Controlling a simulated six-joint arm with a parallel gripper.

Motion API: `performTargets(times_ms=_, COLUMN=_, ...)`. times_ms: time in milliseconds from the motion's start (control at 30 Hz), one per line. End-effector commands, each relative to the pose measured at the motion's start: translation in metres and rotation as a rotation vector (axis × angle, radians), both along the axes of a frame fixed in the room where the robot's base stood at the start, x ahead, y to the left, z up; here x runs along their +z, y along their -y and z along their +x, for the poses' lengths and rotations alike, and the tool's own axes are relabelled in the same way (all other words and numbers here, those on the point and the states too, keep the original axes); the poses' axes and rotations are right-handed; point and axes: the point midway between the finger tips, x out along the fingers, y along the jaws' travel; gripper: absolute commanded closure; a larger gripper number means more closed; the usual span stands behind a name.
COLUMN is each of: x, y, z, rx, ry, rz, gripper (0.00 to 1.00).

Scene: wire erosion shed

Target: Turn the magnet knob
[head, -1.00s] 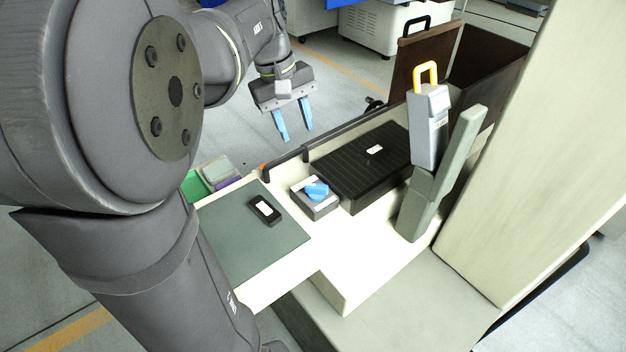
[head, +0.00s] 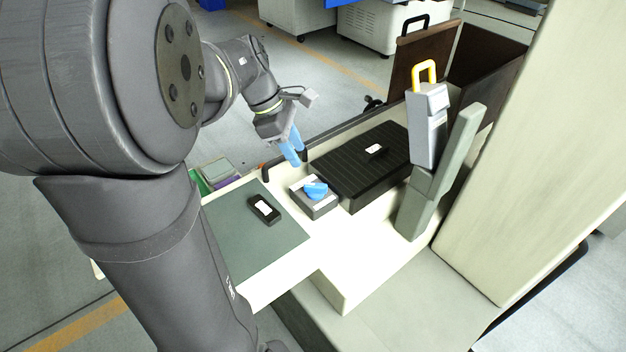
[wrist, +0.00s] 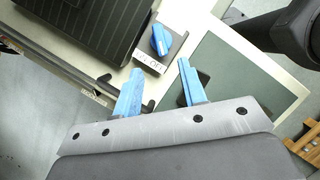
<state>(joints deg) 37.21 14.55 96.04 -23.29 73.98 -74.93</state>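The magnet knob (head: 315,190) is a blue handle on top of a small grey block (head: 318,208) on the white ledge. In the wrist view the knob (wrist: 160,40) lies beyond my fingertips, and the block's label, partly readable as "OFF", faces me. My gripper (head: 297,158) has blue fingers and hangs above and behind the block in the head view. In the wrist view my gripper (wrist: 158,75) is open and empty, its two fingers well apart. The fingers are not touching the knob.
A green-grey mat (head: 250,240) with a small black box (head: 264,209) lies to the left. A grey device with a yellow handle (head: 427,125) stands at the right.

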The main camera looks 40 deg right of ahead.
Motion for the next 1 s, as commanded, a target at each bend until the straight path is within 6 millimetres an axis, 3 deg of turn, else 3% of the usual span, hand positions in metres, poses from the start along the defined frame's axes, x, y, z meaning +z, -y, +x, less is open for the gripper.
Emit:
performTargets(times_ms=200, x=-0.046, y=0.013, z=-0.014, rx=-0.003, ry=-0.002, rz=0.004, gripper=0.62)
performTargets(times_ms=433, x=-0.082, y=0.024, z=-0.025, rx=-0.003, ry=-0.001, rz=0.003, gripper=0.62)
performTargets(times_ms=633, x=-0.096, y=0.028, z=-0.028, rx=-0.001, ry=0.0, rz=0.001, gripper=0.62)
performTargets(times_ms=933, x=-0.098, y=0.028, z=-0.029, rx=-0.001, ry=0.001, rz=0.0, gripper=0.62)
performTargets(times_ms=1000, x=-0.098, y=0.028, z=-0.029, rx=-0.002, ry=0.001, rz=0.0, gripper=0.76)
